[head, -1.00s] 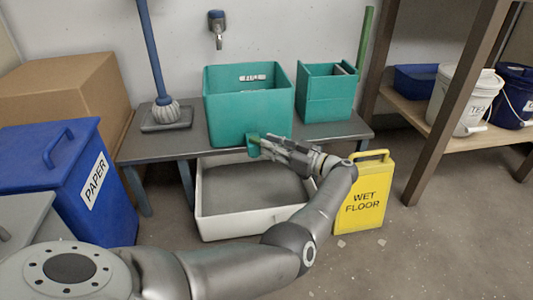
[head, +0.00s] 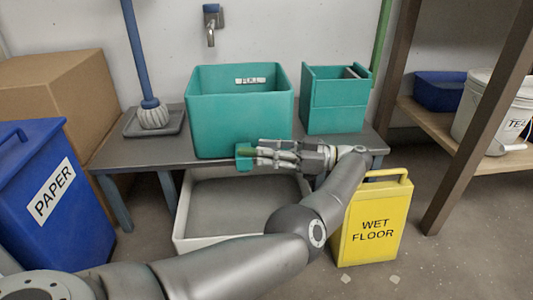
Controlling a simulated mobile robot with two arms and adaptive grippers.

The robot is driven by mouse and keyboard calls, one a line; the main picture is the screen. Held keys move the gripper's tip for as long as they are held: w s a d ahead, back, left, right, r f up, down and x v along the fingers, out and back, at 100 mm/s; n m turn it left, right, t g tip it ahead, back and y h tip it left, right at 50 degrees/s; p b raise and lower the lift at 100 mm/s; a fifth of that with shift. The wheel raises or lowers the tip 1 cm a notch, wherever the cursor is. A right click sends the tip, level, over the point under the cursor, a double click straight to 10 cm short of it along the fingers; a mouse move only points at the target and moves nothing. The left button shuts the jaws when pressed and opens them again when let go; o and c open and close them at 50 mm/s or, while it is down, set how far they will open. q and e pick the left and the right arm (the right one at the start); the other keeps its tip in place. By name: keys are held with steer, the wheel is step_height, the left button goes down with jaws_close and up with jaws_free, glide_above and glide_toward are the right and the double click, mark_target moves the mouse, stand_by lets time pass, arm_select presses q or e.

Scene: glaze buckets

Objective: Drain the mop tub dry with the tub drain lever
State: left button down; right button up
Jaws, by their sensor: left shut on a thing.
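The teal mop tub (head: 240,124) stands on the grey bench, with a white label on its inside back wall that seems to read FULL. I cannot make out water in it. The tub drain lever (head: 244,150), green, is low on the tub's front, beside a teal spout piece (head: 244,165). My left gripper (head: 262,153) reaches in from the right of the lever and is shut on it, with the fingers hiding part of it. My right gripper is not in view.
A white-rimmed grey basin (head: 182,215) sits on the floor below the tub. A smaller teal bucket (head: 335,118) stands right of the tub. A yellow wet floor sign (head: 372,255) is close to my left arm. A blue paper bin (head: 45,200) is at left.

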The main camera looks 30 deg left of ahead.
arm_select(q)
steer(key=c, duration=1.3)
jaws_free()
steer(key=shift+r, duration=0.1)
step_height(320, 180, up, 10)
steer(key=shift+f, duration=0.1)
steer(key=shift+c, duration=0.3)
